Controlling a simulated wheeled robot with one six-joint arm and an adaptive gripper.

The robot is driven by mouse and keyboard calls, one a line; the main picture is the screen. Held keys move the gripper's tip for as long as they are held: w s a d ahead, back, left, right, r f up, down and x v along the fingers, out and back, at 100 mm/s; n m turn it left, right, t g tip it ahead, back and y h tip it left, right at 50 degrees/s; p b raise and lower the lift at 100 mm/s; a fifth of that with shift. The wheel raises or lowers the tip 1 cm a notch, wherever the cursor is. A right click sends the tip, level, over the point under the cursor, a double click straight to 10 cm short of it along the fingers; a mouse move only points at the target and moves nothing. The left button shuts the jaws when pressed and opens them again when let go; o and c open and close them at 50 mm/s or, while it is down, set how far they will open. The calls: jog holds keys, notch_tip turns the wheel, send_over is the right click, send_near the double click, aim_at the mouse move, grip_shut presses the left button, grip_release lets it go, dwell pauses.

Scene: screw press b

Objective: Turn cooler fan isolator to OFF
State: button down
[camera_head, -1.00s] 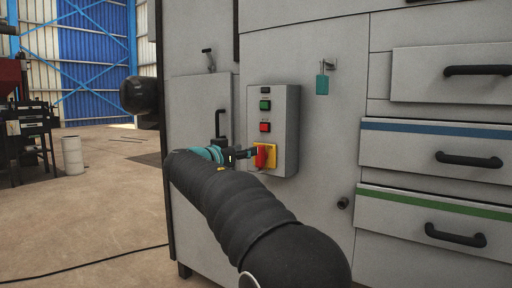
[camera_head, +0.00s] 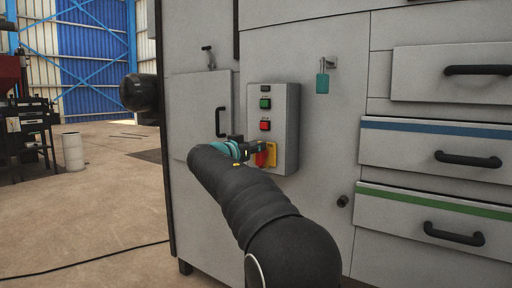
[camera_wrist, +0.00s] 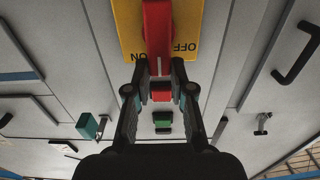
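The cooler fan isolator is a red handle (camera_head: 262,158) on a yellow plate (camera_head: 271,153) low on a grey control box (camera_head: 285,130). In the wrist view the red handle (camera_wrist: 158,28) runs straight along the view, with upside-down ON lettering to its left and OFF to its right on the yellow plate (camera_wrist: 128,22). My gripper (camera_wrist: 159,68) is open, with one fingertip on each side of the handle's near end. A gap shows between the fingers; whether they touch the handle cannot be told. In the head view my arm partly hides the handle.
A red button (camera_head: 265,126) and a green button (camera_head: 265,104) sit above the isolator. A teal padlock (camera_head: 322,84) hangs to the right. Drawers with black handles (camera_head: 468,160) are further right, and a cabinet door handle (camera_head: 220,122) is to the left.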

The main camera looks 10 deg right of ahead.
jog(key=shift+n, duration=0.3)
jog(key=shift+w+a+f+n+p, duration=0.4)
jog(key=shift+f+n, duration=0.15)
jog(key=shift+n, duration=2.35)
jog(key=shift+w+a+f+n+p, duration=0.4)
jog(key=shift+a+f+n+p, duration=0.1)
jog(key=shift+n, duration=2.4)
jog(key=shift+w+a+f+n+p, duration=0.4)
jog(key=shift+f+n, duration=0.15)
jog(key=shift+n, duration=2.35)
jog(key=c, duration=1)
grip_release()
jog(key=shift+f, duration=0.1)
jog(key=v, duration=1.2)
